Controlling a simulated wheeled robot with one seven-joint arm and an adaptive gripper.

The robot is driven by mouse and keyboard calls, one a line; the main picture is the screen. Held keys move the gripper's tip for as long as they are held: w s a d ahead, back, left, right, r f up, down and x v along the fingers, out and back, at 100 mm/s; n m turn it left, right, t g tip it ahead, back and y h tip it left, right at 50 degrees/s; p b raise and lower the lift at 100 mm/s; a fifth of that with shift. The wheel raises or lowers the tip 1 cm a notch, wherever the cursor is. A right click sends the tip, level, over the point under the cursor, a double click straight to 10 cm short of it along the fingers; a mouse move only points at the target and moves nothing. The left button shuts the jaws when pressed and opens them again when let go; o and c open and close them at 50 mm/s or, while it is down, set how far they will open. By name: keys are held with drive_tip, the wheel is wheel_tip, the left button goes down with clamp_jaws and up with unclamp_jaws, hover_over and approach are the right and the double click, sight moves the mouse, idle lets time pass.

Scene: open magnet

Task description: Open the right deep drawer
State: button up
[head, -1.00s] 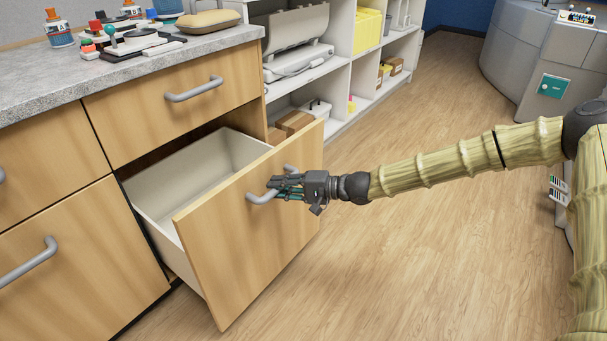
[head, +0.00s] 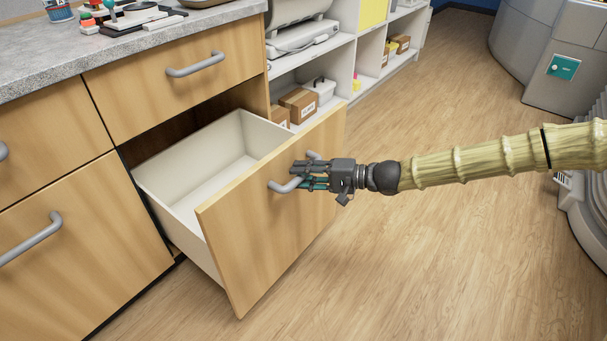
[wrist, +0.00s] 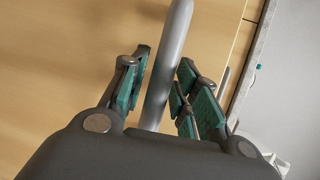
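The right deep drawer (head: 285,215) is pulled well out from the cabinet, and its pale inner box (head: 205,170) shows empty. Its grey bar handle (head: 284,187) is on the wooden front. My gripper (head: 305,176) is at this handle, with its fingers around the bar. In the wrist view, the handle (wrist: 170,60) runs between the teal finger pads of my gripper (wrist: 165,80). A narrow gap shows on the left side of the bar there, so exact contact is hard to tell.
A shallow drawer (head: 180,90) above is shut, and so is the deep drawer (head: 75,245) at the left. White shelves (head: 345,70) with boxes stand behind the open drawer. The wood floor (head: 440,265) in front and to the right is clear.

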idle(0.3)
drive_tip(key=v, duration=1.2)
idle(0.3)
drive_tip(key=s+f+g+h, duration=0.2)
drive_tip(key=s+f+h, duration=0.2)
drive_tip(key=s+f, duration=0.7)
drive_tip(key=s+f+g+h, duration=0.2)
drive_tip(key=s+f+h, duration=0.2)
drive_tip(key=s+f, duration=0.7)
drive_tip(key=s+d+f+n+h, duration=0.3)
drive_tip(key=s+d+f+h, duration=0.5)
drive_tip(key=s+d+f, duration=0.7)
drive_tip(key=shift+t, duration=0.5)
drive_tip(key=r+p, duration=1)
drive_tip(key=r, duration=0.1)
drive_tip(key=s+r+p, duration=0.1)
drive_tip(key=r+p, duration=1)
drive_tip(key=r, duration=0.1)
drive_tip(key=d+r+p, duration=0.1)
drive_tip(key=r+p, duration=1)
drive_tip(key=shift+s+r, duration=0.25)
drive_tip(key=shift+s, duration=0.1)
